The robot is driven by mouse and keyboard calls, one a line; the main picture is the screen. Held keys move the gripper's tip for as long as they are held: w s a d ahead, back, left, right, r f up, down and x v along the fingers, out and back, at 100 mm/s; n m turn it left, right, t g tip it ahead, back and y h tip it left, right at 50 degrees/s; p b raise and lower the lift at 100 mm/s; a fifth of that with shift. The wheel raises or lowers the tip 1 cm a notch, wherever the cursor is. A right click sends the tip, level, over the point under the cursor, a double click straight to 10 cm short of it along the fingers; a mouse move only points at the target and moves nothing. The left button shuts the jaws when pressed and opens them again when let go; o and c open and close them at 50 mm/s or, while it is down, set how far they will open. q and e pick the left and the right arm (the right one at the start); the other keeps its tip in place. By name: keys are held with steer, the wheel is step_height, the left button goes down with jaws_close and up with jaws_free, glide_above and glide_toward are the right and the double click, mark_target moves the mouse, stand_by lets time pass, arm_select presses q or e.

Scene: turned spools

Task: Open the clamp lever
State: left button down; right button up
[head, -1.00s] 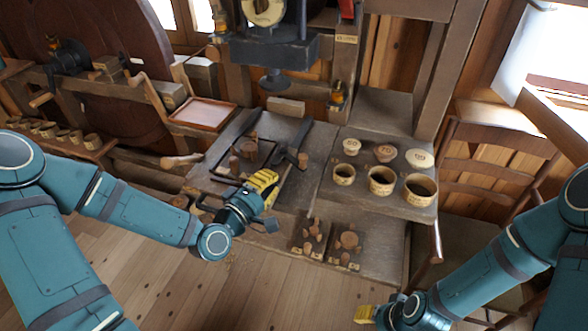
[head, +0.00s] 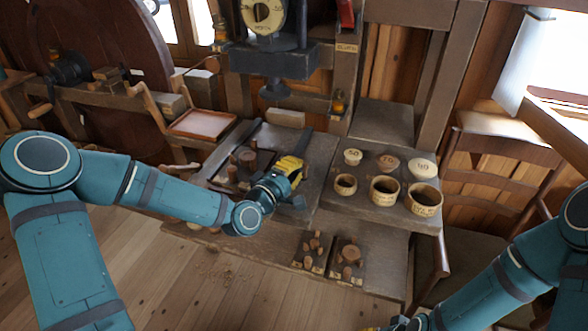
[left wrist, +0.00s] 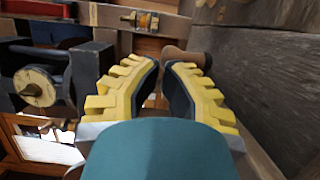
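The clamp lever, a dark bar (head: 303,143), lies on the bench beside the black frame that holds wooden spool pieces (head: 247,158). Its near end is hidden behind my left gripper (head: 292,166). In the left wrist view a brown rounded wooden knob (left wrist: 188,58), apparently the lever's handle, shows just beyond the fingertips of my left gripper (left wrist: 161,64), mostly past the right finger. A narrow gap shows between these fingers, with no clear grip on the knob; contact cannot be told. Only a bit of my right gripper (head: 371,329) shows at the bottom edge.
A press with a round dial (head: 263,15) stands behind the bench. Wooden cups (head: 384,190) and numbered round pieces (head: 388,163) stand to the right. Two dark boards (head: 347,260) with pegs lie at the front. A reddish tray (head: 203,124) is at the left.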

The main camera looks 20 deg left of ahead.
arm_select(q)
steer(key=shift+w+d+b, duration=0.4)
steer(key=shift+w+d, duration=0.3)
steer(key=shift+d, duration=0.05)
arm_select(e)
steer(key=shift+w+f, duration=0.1)
steer(key=shift+f, duration=0.3)
arm_select(q)
steer(key=shift+s+a, duration=0.1)
